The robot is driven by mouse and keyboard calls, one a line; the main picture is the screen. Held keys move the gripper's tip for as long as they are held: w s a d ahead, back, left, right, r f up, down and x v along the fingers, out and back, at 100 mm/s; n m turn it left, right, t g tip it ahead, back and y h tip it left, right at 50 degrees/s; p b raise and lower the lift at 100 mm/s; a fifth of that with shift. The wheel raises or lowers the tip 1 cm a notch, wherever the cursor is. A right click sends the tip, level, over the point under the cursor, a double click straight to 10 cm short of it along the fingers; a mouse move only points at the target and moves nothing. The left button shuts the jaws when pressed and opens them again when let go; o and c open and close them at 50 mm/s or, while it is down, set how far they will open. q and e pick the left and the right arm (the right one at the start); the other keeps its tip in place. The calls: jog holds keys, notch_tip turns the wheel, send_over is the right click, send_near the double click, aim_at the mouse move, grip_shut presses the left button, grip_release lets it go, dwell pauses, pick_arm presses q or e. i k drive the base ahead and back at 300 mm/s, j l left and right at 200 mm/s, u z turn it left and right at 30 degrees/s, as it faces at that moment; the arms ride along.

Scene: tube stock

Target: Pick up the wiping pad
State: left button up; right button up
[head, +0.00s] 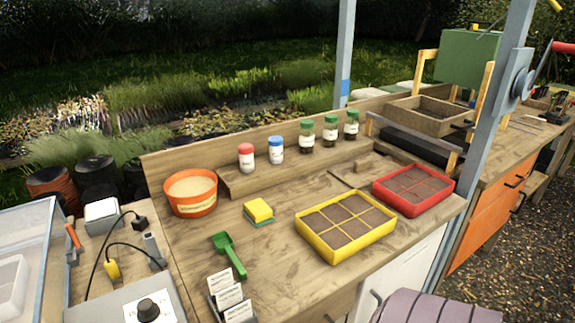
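The wiping pad (258,210) is a small yellow block with a green underside. It lies on the wooden bench top (285,285), between the orange bucket and the yellow tray, with clear wood around it. Neither of my grippers shows in the head view.
An orange bucket (191,204) stands left of the pad. A green scoop (230,256) and a card holder (230,299) are in front. A yellow tray (346,249) and a red tray (414,204) are to the right. Bottles such as the red-capped one (246,157) line the back shelf.

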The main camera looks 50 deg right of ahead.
aim_at(260, 214)
jog(key=z, duration=1.5)
jog(key=k+l+z, duration=0.15)
jog(key=k+l, duration=0.05)
jog(key=k, duration=0.1)
